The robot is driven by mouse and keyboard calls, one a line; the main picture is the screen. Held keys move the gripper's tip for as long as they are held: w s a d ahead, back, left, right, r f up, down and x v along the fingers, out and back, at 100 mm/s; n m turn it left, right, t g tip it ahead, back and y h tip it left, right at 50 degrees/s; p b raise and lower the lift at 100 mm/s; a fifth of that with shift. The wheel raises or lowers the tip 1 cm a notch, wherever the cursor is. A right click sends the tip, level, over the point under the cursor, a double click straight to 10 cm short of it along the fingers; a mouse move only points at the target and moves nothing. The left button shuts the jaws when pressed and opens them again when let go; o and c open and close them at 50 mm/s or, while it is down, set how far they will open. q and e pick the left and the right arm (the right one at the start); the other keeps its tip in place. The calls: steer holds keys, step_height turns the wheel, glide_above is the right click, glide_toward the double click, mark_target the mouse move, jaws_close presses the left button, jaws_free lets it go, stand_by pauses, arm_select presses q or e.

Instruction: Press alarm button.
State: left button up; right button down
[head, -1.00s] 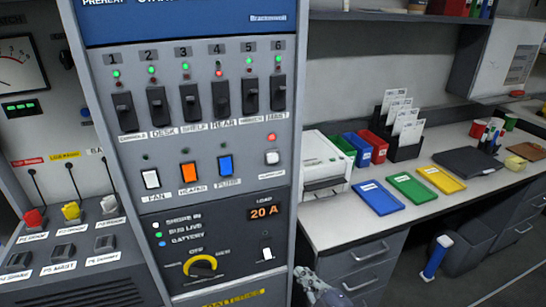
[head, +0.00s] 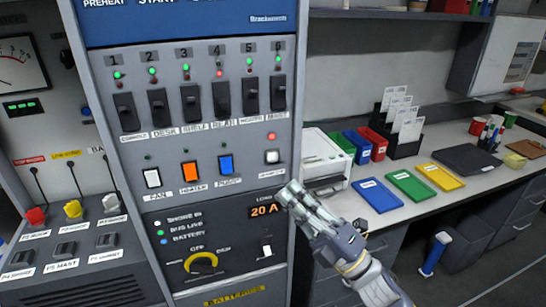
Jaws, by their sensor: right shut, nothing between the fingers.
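A small white push button (head: 272,157) sits at the right of the grey switch panel (head: 228,135), under a lit red lamp (head: 271,137). Its label is too blurred to read, so I cannot be sure it is the alarm button. My right gripper (head: 290,193) is shut and empty. Its fingertips are at the panel's right edge, below and slightly right of the white button, beside the 20 A display. It appears apart from the button. My left gripper is not in view.
Numbered black breaker switches (head: 188,102) fill the panel above. White, orange (head: 190,173) and blue (head: 226,164) rockers lie to the left, with a yellow knob (head: 201,263) below. A desk (head: 400,203) with a printer (head: 322,160) and coloured trays stands at the right.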

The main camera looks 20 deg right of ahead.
mark_target(272, 157)
steer(key=shift+w, duration=0.1)
steer(key=shift+w+b, duration=0.55)
steer(key=shift+w, duration=3.85)
steer(key=shift+w, duration=0.4)
steer(key=shift+w+b, duration=0.3)
steer(key=shift+w, duration=0.05)
steer(key=shift+s, duration=0.85)
